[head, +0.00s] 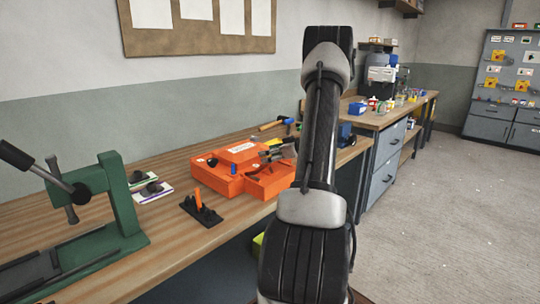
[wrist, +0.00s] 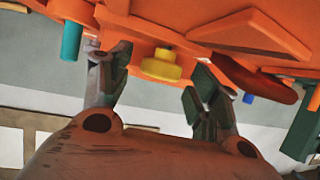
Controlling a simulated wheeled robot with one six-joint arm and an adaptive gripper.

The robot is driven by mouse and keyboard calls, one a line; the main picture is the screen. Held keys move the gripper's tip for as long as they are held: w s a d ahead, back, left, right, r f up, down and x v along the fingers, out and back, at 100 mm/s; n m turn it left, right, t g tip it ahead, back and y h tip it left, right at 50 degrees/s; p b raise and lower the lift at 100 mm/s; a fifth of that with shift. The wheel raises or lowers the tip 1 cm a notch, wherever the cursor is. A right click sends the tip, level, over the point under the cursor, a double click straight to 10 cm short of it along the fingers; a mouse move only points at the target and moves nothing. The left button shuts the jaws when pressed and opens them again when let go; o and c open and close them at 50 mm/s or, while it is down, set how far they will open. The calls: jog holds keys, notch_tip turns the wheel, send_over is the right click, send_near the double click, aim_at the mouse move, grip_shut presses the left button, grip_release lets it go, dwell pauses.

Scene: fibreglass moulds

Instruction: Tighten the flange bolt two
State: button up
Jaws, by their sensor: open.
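The orange mould (head: 218,181) lies on the wooden workbench, with a blue peg (head: 234,169) and a dark knob (head: 212,162) on it. My gripper (head: 276,152) is over its right part, partly hidden by my arm. In the wrist view the orange mould (wrist: 240,35) fills the top. A yellow knob-like bolt head (wrist: 160,66) shows between the two open fingers of my gripper (wrist: 160,80), apart from both. A teal peg (wrist: 72,40) is at left; a dark red oval part (wrist: 252,80) and a blue peg (wrist: 248,98) are at right. No number marks flange bolt two.
A green press (head: 120,200) with a lever stands at the front left of the bench. A black holder with an orange piece (head: 200,210) sits near the bench edge. A second bench (head: 385,118) holds small items at the back. The floor at right is clear.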

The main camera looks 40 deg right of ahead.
jog(key=shift+w, duration=0.15)
jog(key=c, duration=1)
jog(key=m+h, duration=0.1)
jog(key=a+m+h, duration=0.1)
jog(key=m+h, duration=0.1)
jog(key=shift+t+h, duration=0.3)
jog(key=shift+m+h, duration=0.8)
jog(key=shift+h, duration=0.1)
jog(key=o, duration=1)
